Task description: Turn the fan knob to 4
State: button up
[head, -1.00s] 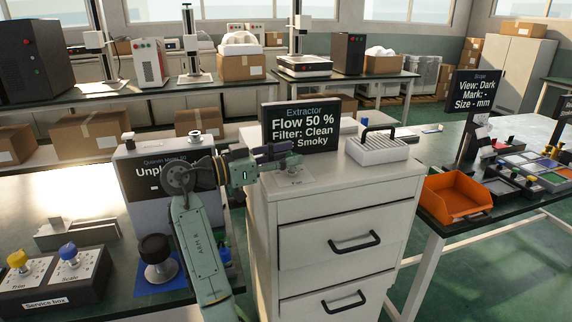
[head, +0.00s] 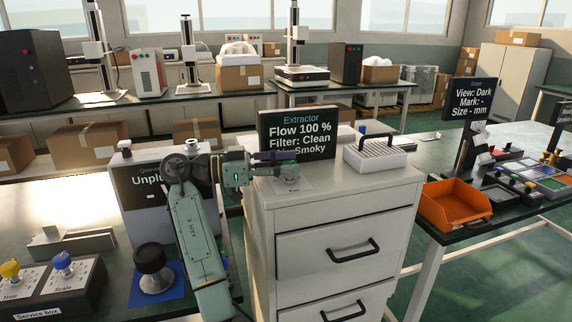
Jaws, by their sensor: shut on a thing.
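The fan knob (head: 289,172) stands on a small pale plate (head: 287,185) on top of the white drawer cabinet, and is mostly hidden by my gripper. My gripper (head: 289,162) reaches in from the left with its dark fingers level and is shut on the knob. The Extractor display (head: 298,133) behind it reads "Flow 100 %", "Filter: Clean" and a partly covered line ending in "Smoky". The knob's pointer and scale marks are too small and too covered to read.
A white rack with a black handle (head: 375,155) stands right of the knob on the cabinet (head: 335,205). A grey display unit (head: 140,185) is close to my arm on the left. An orange bin (head: 454,203) sits on the right table.

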jog(key=o, duration=0.8)
jog(key=shift+s+a+r, duration=0.1)
jog(key=shift+s+a, duration=0.15)
jog(key=shift+s, duration=0.05)
jog(key=shift+o, duration=1.4)
jog(key=shift+w, duration=0.1)
jog(key=s+a, duration=0.2)
jog(key=a, duration=0.9)
jog(key=shift+a, duration=0.4)
